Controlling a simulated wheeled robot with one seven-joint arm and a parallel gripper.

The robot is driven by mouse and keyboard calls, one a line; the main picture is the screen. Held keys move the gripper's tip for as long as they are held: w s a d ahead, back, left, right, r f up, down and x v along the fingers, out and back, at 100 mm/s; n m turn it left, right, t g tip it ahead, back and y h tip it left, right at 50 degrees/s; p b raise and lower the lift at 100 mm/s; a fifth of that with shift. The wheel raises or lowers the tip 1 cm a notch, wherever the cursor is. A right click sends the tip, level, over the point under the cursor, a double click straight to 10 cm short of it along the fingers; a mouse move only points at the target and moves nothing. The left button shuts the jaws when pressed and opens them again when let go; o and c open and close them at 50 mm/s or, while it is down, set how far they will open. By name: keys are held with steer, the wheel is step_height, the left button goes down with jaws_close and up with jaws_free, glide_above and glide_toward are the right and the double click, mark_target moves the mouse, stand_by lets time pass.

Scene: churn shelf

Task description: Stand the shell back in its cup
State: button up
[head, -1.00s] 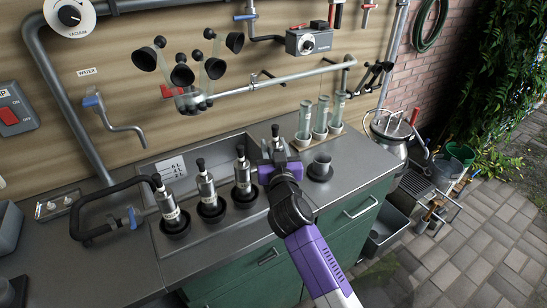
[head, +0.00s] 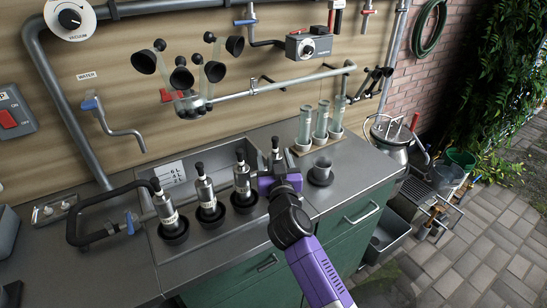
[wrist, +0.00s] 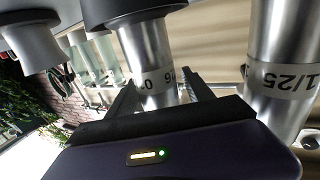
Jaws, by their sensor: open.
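The shell at my gripper (head: 277,160) is a steel cylinder with a black knob on top (head: 275,142), standing upright at the right end of the row. In the wrist view, which is upside down, this shell (wrist: 153,50) with a numbered white band is between my two open fingers (wrist: 158,92). Its end meets a black cup (wrist: 125,10) and appears to be inside it. In the head view, my gripper hides that cup and the shell's lower part. I cannot tell whether a finger touches the shell.
Three similar shells (head: 166,208) (head: 206,191) (head: 242,177) stand in black cups to the left; the closest also shows in the wrist view (wrist: 280,70). Glass tubes (head: 321,122) stand behind. A pipe with black funnels (head: 280,84) runs above.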

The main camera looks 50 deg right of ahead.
steer(key=s+a+n+y, duration=0.2)
steer(key=s+a+y, duration=0.1)
steer(key=s+a, duration=0.6)
steer(key=s+a+f+n+y, duration=0.1)
steer(key=s+a+n+y, duration=0.2)
steer(key=s+a, duration=0.6)
steer(key=s+a+f+n+y, duration=0.1)
steer(key=s+a+y, duration=0.4)
steer(key=s, duration=1.7)
steer(key=a+n, duration=0.1)
steer(key=a, duration=0.3)
steer(key=shift+f+n+t+p, duration=0.15)
steer(key=shift+n+t+p, duration=0.2)
steer(key=shift+n+t, duration=0.05)
steer(key=shift+a, duration=0.1)
steer(key=shift+c, duration=0.2)
